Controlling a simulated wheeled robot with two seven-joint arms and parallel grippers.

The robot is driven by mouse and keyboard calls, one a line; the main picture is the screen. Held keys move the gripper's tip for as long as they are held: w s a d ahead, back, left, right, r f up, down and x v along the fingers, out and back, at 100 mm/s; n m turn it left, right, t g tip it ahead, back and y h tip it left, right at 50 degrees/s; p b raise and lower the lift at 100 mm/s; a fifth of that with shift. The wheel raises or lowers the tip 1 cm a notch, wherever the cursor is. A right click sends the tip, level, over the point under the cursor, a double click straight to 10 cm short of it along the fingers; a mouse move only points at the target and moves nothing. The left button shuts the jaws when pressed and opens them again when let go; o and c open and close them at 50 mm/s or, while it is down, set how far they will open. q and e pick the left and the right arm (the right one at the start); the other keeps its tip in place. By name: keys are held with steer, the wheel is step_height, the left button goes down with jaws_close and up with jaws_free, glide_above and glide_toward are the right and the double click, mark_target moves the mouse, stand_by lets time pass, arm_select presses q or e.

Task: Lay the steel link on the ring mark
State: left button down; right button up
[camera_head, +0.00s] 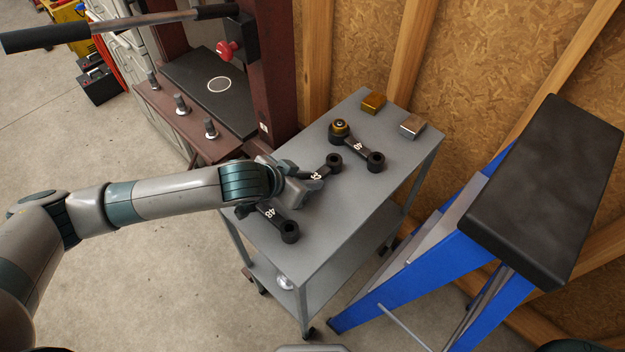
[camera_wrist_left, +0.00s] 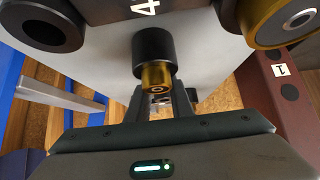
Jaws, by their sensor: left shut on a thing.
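Three dark links with round end bosses show at the cart (camera_head: 345,210): one marked 48 (camera_head: 270,213), one that seems marked 32 (camera_head: 333,162), and one marked 46 (camera_head: 375,161) with a brass bushing on one end. I cannot tell by colour which is steel. My left gripper (camera_head: 311,184) is shut on the middle link, hiding part of it; its black boss (camera_wrist_left: 153,48) shows ahead of the fingers in the wrist view. I cannot tell whether it touches the cart top. The white ring mark (camera_head: 219,85) is on a bare black plate (camera_head: 200,72).
The plate sits in a dark red frame (camera_head: 271,75) with upright studs (camera_head: 181,104) along its front. A long lever (camera_head: 150,20) crosses above. A brass block (camera_head: 373,102) and a steel-coloured block (camera_head: 412,126) stand at the cart's back. A blue stepladder (camera_head: 420,275) stands right.

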arm_select(q)
steer(key=shift+r, duration=0.2)
steer(key=shift+r, duration=0.45)
step_height(320, 180, up, 3)
steer(key=shift+d+b, duration=0.1)
steer(key=shift+b, duration=0.7)
steer(key=s+d+r+b, duration=0.2)
steer(key=s+d+r, duration=0.4)
steer(key=s, duration=0.3)
steer(key=shift+s+r, duration=0.4)
steer(key=shift+r, duration=0.05)
steer(key=shift+s, duration=0.1)
